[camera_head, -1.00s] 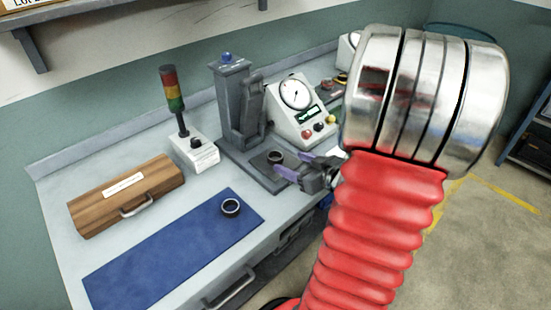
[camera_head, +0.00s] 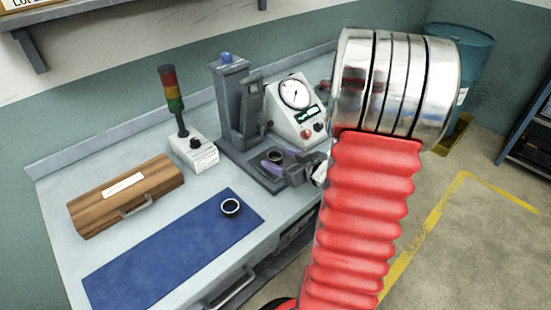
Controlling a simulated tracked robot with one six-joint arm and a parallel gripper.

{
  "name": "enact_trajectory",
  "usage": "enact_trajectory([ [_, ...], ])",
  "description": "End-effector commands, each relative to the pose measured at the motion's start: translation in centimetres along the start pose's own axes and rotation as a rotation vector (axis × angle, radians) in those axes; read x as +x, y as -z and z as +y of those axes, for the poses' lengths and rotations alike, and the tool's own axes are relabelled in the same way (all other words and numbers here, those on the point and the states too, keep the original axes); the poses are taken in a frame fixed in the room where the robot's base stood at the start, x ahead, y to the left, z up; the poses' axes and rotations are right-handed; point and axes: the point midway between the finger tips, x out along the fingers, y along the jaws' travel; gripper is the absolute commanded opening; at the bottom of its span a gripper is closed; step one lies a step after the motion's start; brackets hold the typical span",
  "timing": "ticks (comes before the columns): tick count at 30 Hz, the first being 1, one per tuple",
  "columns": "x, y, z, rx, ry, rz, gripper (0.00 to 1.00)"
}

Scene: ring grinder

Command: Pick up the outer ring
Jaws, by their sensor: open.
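A small dark ring (camera_head: 275,156) sits on the grey base of the press-like machine (camera_head: 236,110). Another dark ring with a bright rim (camera_head: 231,207) lies on the blue mat (camera_head: 165,262). The view does not tell which of the two is the outer ring. My gripper (camera_head: 279,160) is open at the machine's base, with its purple fingers beside the ring there. The ring appears to lie between the fingers, but contact cannot be told. My red and chrome arm hides the area to the right.
A gauge box (camera_head: 296,112) stands right of the machine. A signal tower (camera_head: 176,105) on a white box stands to its left. A wooden case (camera_head: 127,196) lies at the left of the bench. Most of the blue mat is clear.

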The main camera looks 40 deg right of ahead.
Motion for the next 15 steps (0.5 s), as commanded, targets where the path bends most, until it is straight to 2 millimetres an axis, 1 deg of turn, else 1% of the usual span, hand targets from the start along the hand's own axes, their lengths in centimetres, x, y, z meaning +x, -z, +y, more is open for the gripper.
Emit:
enact_trajectory([
  [1,0.55,-0.04,-0.05,0.001,0.001,-0.001,0.62],
  [4,1.15,-0.05,-0.06,0.001,0.001,-0.001,0.62],
  [15,1.21,-0.02,-0.01,0.0,-0.001,0.0,0.62],
])
